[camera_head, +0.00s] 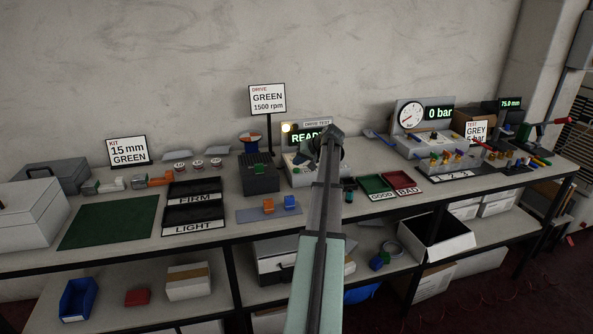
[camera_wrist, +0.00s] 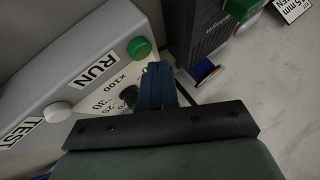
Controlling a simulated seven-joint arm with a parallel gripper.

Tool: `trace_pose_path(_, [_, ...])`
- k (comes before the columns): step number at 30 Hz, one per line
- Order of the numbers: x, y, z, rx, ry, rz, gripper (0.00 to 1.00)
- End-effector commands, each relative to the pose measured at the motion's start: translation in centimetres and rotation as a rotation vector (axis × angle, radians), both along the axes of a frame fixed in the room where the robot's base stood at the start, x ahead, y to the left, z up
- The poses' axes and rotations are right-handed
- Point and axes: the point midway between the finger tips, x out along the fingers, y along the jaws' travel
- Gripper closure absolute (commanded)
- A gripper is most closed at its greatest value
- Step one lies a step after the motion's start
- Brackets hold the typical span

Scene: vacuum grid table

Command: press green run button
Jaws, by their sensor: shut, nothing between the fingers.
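The green run button (camera_wrist: 139,47) is a round raised cap on the sloped white face of the drive test unit (camera_wrist: 110,25), beside the RUN label (camera_wrist: 95,67) in the wrist view. My gripper (camera_wrist: 156,68) is shut and empty, with its blue-grey fingertips just below the button in the picture. I cannot tell whether they touch it. In the head view my arm reaches over the drive test unit (camera_head: 300,178), and its end (camera_head: 333,133) hides part of the unit. The green button cannot be made out there. The unit's display (camera_head: 304,136) reads READY, partly covered, with a lit yellowish lamp (camera_head: 286,128).
A white button (camera_wrist: 57,112) by the TEST label (camera_wrist: 22,130) and a dark knob (camera_wrist: 130,93) on a scale are close to my gripper. A dark box (camera_head: 260,178) stands left of the unit. Green (camera_head: 374,184) and red (camera_head: 402,180) trays lie right.

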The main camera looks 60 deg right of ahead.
Motion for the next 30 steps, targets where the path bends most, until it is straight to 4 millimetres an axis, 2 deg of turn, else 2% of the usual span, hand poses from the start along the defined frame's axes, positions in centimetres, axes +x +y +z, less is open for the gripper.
trace_pose_path(9, [0.0,0.0,-0.8,-0.001,-0.001,-0.001,1.00])
trace_pose_path(30, [0.0,0.0,-1.1,0.000,0.000,0.000,1.00])
